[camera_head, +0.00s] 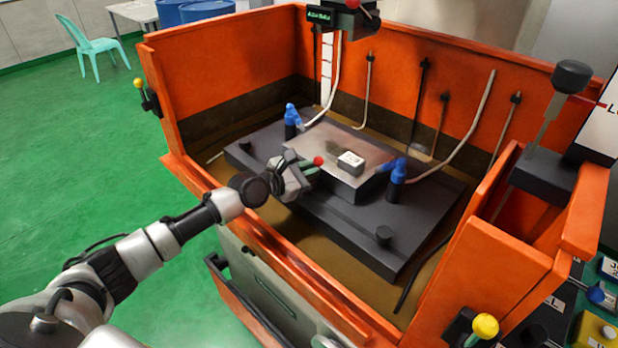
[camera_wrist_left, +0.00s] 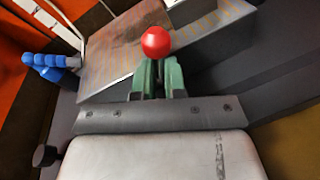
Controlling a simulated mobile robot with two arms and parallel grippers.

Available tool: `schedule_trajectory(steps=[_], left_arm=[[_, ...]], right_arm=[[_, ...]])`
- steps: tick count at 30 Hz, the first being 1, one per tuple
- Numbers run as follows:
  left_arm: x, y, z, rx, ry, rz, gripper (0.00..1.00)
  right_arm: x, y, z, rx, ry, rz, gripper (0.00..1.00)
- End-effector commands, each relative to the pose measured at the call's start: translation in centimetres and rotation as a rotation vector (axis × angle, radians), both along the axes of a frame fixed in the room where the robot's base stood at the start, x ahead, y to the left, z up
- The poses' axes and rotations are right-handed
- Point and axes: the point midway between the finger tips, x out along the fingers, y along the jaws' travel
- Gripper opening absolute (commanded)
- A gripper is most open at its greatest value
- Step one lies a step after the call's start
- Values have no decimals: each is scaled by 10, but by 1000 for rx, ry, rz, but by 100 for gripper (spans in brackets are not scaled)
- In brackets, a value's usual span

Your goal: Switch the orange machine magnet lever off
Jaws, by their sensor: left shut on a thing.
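The orange machine (camera_head: 215,75) is an open-topped tank with a dark bed plate (camera_head: 400,245) inside. A metal magnet block (camera_head: 335,150) sits on the bed, and its top also shows in the left wrist view (camera_wrist_left: 125,55). The magnet lever's red ball (camera_head: 318,161) stands at the near left side of the block; it shows clearly in the left wrist view (camera_wrist_left: 156,42). My left gripper (camera_head: 305,170) reaches over the tank's front wall. Its green fingers (camera_wrist_left: 158,78) are shut on the lever just below the ball. The lever's shaft is hidden between them. My right gripper is not in view.
A small white block (camera_head: 350,162) lies on the magnet. Blue nozzles stand at the left (camera_head: 292,115) and right (camera_head: 397,172) of it. Yellow-knobbed latches (camera_head: 485,326) sit on the tank's outside.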

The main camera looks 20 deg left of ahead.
Motion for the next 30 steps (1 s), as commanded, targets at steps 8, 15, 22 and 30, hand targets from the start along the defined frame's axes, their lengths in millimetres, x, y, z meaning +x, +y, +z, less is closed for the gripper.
schedule_trajectory(steps=[8, 15, 22, 30], left_arm=[[3, 0, 13, -32, -16, 2, 0], [3, 0, 13, -32, -16, 2, 0], [3, 0, 11, -29, -12, 1, 44], [1, 2, 7, -25, -2, 1, 44]], right_arm=[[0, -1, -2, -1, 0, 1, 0], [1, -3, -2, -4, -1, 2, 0], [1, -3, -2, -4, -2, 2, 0], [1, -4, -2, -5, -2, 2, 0]])
